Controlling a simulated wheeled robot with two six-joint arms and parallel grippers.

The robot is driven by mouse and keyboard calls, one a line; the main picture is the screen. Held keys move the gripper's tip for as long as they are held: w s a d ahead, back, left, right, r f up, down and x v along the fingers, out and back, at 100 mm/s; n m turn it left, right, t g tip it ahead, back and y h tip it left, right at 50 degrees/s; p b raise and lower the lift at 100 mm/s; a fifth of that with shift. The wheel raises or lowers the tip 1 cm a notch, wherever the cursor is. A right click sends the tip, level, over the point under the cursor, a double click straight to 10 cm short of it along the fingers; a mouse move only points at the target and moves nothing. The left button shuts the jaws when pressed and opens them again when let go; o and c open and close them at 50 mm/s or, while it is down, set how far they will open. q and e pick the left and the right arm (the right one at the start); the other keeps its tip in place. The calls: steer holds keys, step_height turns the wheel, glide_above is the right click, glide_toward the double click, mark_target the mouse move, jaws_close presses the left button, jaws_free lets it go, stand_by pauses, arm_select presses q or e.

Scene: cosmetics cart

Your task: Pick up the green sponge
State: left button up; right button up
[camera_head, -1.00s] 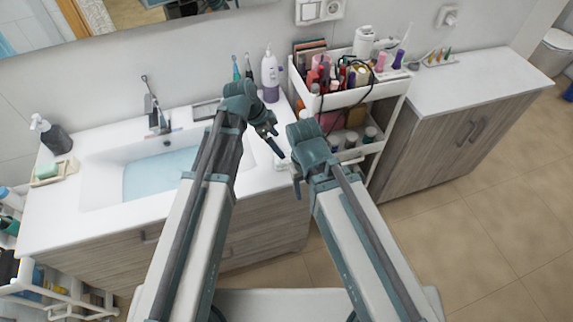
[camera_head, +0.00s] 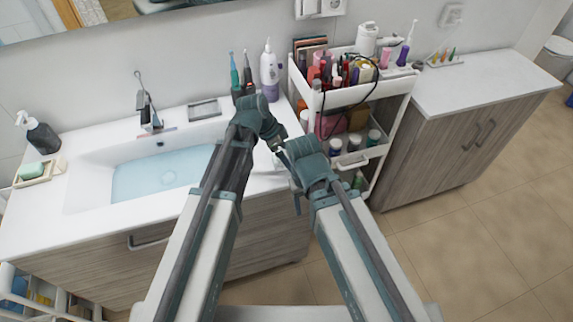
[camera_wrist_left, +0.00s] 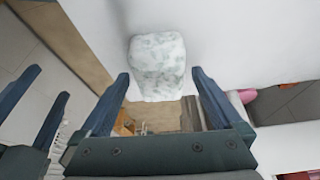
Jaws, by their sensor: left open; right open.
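The green sponge (camera_head: 31,171) lies in a small tray (camera_head: 47,172) at the far left of the counter in the head view. Both grippers are far to its right. My left gripper (camera_head: 274,141) is near the counter's right end; in the left wrist view (camera_wrist_left: 160,73) its fingers are apart. A pale, mottled white-grey block (camera_wrist_left: 157,62) shows beyond and between them; I cannot tell whether they touch it. My right gripper (camera_head: 289,182) is close beside the left one, and its open fingers show at the left of the wrist view (camera_wrist_left: 49,84). The sponge is not seen there.
The sink basin (camera_head: 150,180) lies between the sponge and my grippers, with a faucet (camera_head: 148,112) behind. A dark soap bottle (camera_head: 40,135) stands behind the sponge. A purple-white bottle (camera_head: 269,75) and toothbrushes stand at the back. A crowded white cart (camera_head: 352,97) is at the right.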

mark_target(287, 155)
arm_select(q)
steer(key=shift+d+f, duration=0.1)
steer(key=shift+f, duration=0.05)
steer(key=c, duration=1.4)
step_height(287, 155, up, 10)
steer(key=p, duration=1)
